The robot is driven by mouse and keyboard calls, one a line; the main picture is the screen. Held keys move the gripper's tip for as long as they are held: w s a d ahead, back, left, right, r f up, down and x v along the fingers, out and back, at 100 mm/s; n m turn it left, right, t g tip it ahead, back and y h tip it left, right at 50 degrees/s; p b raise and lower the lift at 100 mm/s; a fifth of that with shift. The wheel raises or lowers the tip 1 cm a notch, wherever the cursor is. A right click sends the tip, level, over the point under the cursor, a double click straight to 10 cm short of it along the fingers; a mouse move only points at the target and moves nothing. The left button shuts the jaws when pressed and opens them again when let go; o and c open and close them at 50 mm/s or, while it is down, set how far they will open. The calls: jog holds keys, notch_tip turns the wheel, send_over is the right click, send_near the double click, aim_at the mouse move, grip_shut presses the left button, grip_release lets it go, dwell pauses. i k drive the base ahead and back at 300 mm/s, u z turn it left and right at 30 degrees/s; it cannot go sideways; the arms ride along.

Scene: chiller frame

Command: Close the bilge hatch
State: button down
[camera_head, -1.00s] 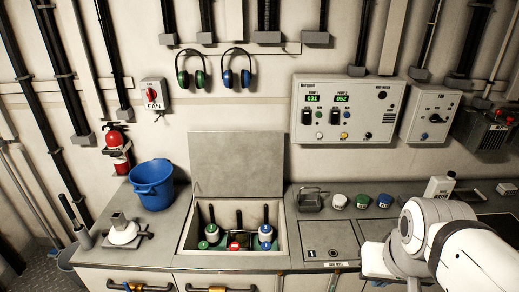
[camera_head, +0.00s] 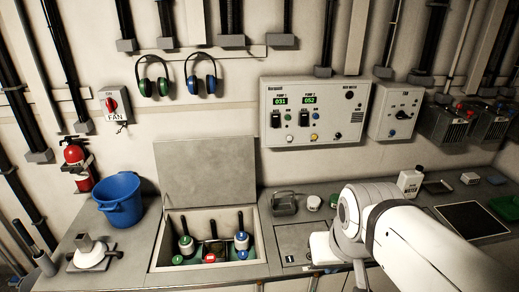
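The bilge hatch lid (camera_head: 206,176) is a grey square panel. It stands open and upright at the back of a square opening (camera_head: 160,243) in the counter. Inside the opening are several valve handles and green, red and blue round parts. My white arm comes in from the right, over the counter to the right of the opening. My gripper at its end is not clearly shown, and its fingers cannot be made out. A closed hatch (camera_head: 291,242) lies just right of the opening, partly behind my arm.
A control panel (camera_head: 314,111) and ear defenders (camera_head: 200,75) are on the wall above.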

aim_at(213, 171)
jog(key=i, duration=0.85)
jog(key=u, duration=0.05)
